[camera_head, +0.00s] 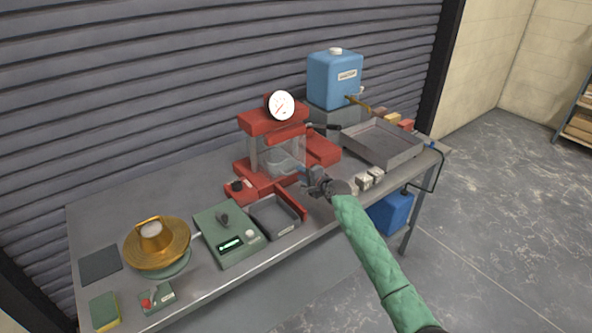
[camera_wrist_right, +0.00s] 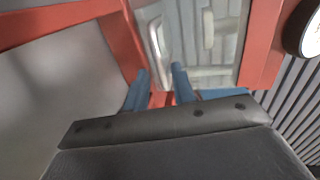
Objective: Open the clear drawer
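The clear drawer (camera_head: 285,164) sits low inside the red press-like frame (camera_head: 262,122) at the table's middle. In the right wrist view, clear panels (camera_wrist_right: 205,35) fill the opening between red posts, with a pale handle-like bar (camera_wrist_right: 156,40) at the left. My right gripper (camera_head: 307,178) is in front of the frame, just right of the drawer. In the right wrist view, its blue fingers (camera_wrist_right: 161,84) are apart, and the bar appears just beyond their tips. I see nothing clearly clamped between them; contact cannot be told. My left gripper is out of view.
A round gauge (camera_head: 281,105) tops the frame. A shallow dark tray (camera_head: 278,215) and a green scale (camera_head: 228,236) stand in front. A blue tank (camera_head: 335,80) and a grey tray (camera_head: 383,146) are to the right. Small pale blocks (camera_head: 370,178) lie near my right gripper.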

